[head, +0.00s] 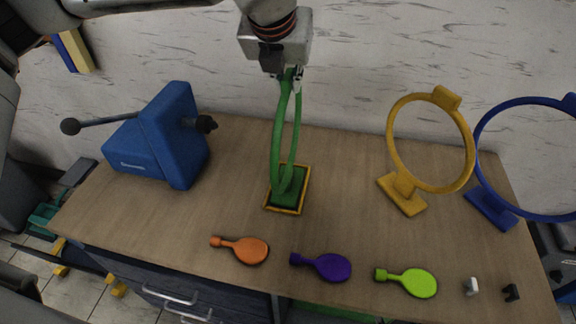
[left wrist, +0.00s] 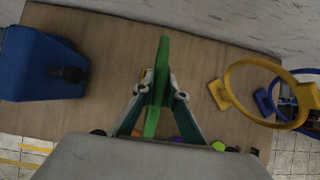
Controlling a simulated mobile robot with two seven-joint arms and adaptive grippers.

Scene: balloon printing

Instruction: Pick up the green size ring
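The green size ring (head: 297,120) stands upright, seen nearly edge-on, with its square green base (head: 290,188) inside a yellow square outline on the table. I cannot tell whether the base is touching the table. My left gripper (head: 289,78) is above it, fingers pointing down, and is shut on the top of the ring. In the left wrist view, the green ring (left wrist: 163,70) runs between the two fingertips of the left gripper (left wrist: 158,84), one on each side. My right gripper is not in view.
A blue pump box (head: 175,135) stands at the table's left. A yellow ring (head: 391,150) and a blue ring (head: 478,140) stand at the right. Orange (head: 248,250), purple (head: 330,267) and lime (head: 415,283) balloons lie along the front, with small white (head: 471,286) and black (head: 511,292) pieces.

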